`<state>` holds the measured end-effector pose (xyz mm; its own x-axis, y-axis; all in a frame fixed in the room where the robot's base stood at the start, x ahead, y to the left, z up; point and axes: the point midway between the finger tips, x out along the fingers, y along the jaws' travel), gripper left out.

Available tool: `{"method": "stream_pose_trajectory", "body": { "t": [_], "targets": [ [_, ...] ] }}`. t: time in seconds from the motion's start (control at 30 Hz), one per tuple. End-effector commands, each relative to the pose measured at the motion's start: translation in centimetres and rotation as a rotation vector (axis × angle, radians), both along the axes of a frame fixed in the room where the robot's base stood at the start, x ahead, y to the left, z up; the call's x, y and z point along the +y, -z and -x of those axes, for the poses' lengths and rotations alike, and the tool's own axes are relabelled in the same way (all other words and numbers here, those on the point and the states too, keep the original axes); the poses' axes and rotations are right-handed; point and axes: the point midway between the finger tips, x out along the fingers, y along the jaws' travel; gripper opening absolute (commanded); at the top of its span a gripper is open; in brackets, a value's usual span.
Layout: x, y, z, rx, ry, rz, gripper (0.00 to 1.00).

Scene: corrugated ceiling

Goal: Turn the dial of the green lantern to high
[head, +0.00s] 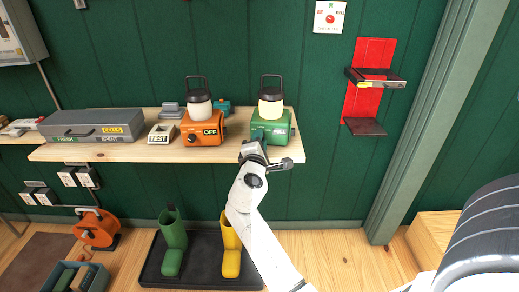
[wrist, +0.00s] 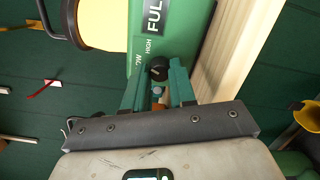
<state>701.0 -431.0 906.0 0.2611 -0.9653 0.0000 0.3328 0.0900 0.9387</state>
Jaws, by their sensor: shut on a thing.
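The green lantern (head: 270,122) with its cream globe and dark handle stands near the right end of the wooden shelf. In the wrist view its green body (wrist: 168,40) fills the top, with a "FULL" label and smaller "HIGH" lettering beside a black dial (wrist: 158,68). My gripper (head: 257,150) is in front of the lantern. In the wrist view its two fingers (wrist: 157,80) are on either side of the dial, shut on it. The dial has a light mark; which setting it points to is hard to tell. In the head view my gripper hides the dial.
An orange lantern (head: 202,131) marked "OFF" stands to the left on the shelf (head: 125,150). A white "TEST" box (head: 161,134) and a grey case (head: 92,124) are farther left. A red wall panel (head: 368,85) with a holder hangs to the right. Boots stand below.

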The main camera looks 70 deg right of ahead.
Motion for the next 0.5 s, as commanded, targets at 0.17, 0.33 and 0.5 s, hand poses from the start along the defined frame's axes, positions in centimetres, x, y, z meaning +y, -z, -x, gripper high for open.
{"method": "stream_pose_trajectory", "body": {
  "t": [0.17,0.33,0.5],
  "targets": [
    [0.00,0.52,0.01,-0.164,0.001,-0.043,0.00],
    [0.01,0.46,-0.03,-0.309,-0.001,-0.083,0.00],
    [0.00,0.45,0.00,-0.430,0.000,-0.117,0.00]
  ]
}}
